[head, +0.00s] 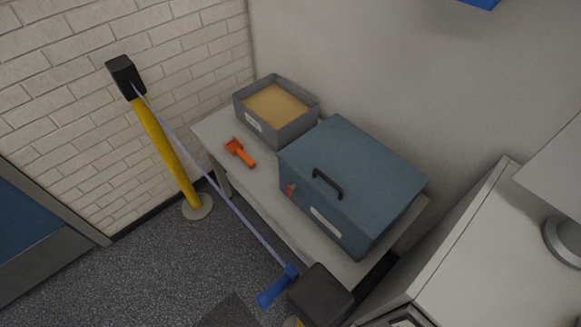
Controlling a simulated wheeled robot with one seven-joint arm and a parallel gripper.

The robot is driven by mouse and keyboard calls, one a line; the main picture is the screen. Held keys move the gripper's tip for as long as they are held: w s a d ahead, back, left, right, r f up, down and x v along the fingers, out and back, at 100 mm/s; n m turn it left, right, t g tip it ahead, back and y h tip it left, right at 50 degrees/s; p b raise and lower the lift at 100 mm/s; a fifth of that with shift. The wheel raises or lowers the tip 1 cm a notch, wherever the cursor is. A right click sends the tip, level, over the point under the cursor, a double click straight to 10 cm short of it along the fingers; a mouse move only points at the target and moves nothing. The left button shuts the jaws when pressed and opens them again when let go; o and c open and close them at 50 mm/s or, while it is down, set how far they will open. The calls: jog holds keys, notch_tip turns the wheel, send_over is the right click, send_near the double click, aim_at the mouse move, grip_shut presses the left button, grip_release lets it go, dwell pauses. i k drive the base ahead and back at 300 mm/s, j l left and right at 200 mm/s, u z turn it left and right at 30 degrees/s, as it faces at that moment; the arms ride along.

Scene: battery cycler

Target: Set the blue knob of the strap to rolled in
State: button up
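A pale blue-grey strap (215,186) is stretched taut between two barrier posts. Its far end meets the black head (125,76) of a yellow post (164,150) by the brick wall. Its near end meets a blue knob (274,290), which sits beside the black head (320,295) of a second post at the bottom; I cannot tell whether it is hooked there. Most of that near post is below the picture. My gripper is not in view, so nothing shows touching the knob or strap.
A grey table (215,135) behind the strap bears a grey bin of sand-coloured material (248,118), an orange scoop (240,152) and a blue-grey handled box (350,170). A white cabinet (455,265) stands at right. Speckled floor (140,275) left of the strap is clear.

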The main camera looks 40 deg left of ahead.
aim_at(264, 299)
jog(key=k+u, duration=0.25)
jog(key=u, duration=0.2)
jog(key=k+j+u, duration=0.15)
jog(key=u, duration=0.25)
jog(key=k, duration=0.1)
